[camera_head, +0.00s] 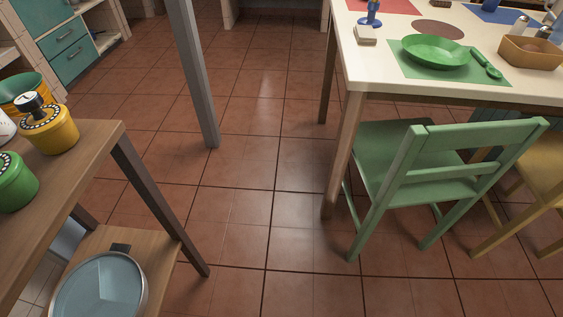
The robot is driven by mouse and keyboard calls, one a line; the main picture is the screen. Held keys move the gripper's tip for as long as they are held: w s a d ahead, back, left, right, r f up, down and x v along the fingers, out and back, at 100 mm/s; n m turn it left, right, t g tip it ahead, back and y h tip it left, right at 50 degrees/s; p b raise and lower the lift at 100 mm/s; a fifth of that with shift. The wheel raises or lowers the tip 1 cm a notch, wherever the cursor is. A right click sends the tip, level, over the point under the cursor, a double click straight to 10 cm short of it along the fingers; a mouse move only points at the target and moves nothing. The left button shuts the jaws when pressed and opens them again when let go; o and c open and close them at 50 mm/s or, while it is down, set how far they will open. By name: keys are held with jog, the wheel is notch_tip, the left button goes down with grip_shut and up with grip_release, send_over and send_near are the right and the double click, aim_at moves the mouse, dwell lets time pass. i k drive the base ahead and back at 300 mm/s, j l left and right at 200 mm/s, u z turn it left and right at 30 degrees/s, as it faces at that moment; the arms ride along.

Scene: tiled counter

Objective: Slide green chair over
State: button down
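The green chair (447,160) stands upright on the tiled floor at the right, with its seat (391,146) partly under the near edge of the white-topped table (366,65). Its backrest faces the near side, away from the table. The chair stands just left of a yellow chair (543,172) and partly overlaps it in this view. Its front-left leg is close to a wooden table leg. My gripper does not show in the picture, and nothing is seen touching the chair.
Red floor tiles (235,232) are clear between the table and a wooden shelf unit (85,150) at the left. A grey post (195,80) stands at the upper middle. The table carries a green plate (436,50) and a brown basket (530,52).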

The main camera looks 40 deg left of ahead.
aim_at(402, 163)
jog(key=i+j+u, duration=0.1)
jog(key=u, duration=0.4)
jog(key=i+u, duration=0.25)
jog(key=u, duration=0.25)
jog(key=i+u, duration=0.15)
jog(key=u, duration=0.35)
jog(key=i+l, duration=0.2)
jog(key=i, duration=0.15)
jog(key=i+l, duration=0.25)
jog(key=i, duration=0.1)
